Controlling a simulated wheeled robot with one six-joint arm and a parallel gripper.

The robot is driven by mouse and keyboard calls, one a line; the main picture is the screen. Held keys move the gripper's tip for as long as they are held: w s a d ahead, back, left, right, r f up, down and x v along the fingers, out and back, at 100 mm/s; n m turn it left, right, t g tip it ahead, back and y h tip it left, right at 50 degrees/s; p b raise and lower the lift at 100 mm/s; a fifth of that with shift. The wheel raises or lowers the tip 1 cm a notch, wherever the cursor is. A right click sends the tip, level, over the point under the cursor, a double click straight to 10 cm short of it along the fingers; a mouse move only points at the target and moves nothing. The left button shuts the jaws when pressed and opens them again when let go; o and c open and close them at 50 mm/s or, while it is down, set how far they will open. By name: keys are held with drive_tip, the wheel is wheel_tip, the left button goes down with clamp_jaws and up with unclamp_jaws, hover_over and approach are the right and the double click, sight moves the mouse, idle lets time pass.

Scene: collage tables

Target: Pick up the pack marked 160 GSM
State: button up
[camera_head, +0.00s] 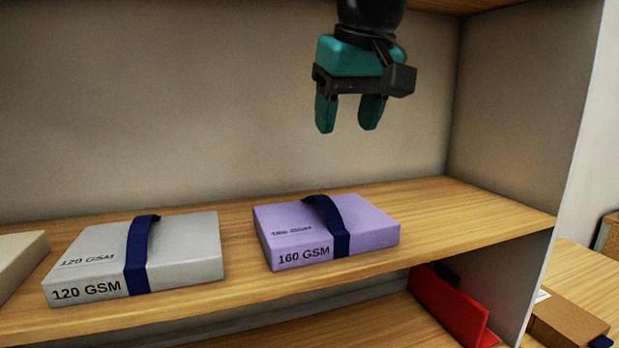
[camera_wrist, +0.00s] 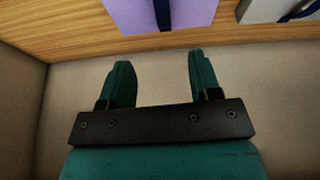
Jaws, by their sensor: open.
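The purple pack marked 160 GSM (camera_head: 285,240) lies flat on the wooden shelf, with a dark blue band (camera_head: 328,222) looped up over its top. My gripper (camera_head: 348,128) is open and empty, above the pack and apart from it, with its fingers pointing down. In the wrist view my gripper (camera_wrist: 157,72) shows two teal fingers spread apart. The purple pack (camera_wrist: 130,14) shows at the top edge there, partly cut off, with its band beyond the fingertips.
A grey pack marked 120 GSM (camera_head: 190,245) lies left of the purple one, with a gap between. Another pale pack (camera_head: 18,258) is at the far left. The shelf (camera_head: 470,215) is clear to the right, up to a side panel (camera_head: 520,120). A red object (camera_head: 450,305) stands below.

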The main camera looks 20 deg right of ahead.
drive_tip(key=w+r, duration=0.1)
hover_over(322, 198)
drive_tip(key=s, duration=0.2)
drive_tip(key=shift+m, duration=0.3)
wheel_tip(322, 198, down, 10)
drive_tip(key=shift+s+d+r, duration=0.1)
drive_tip(key=shift+d+r, duration=0.05)
drive_tip(key=shift+p+x, duration=1.4)
drive_tip(key=shift+x, duration=1.4)
drive_tip(key=shift+s, duration=0.2)
clamp_jaws()
drive_tip(key=shift+r, duration=0.1)
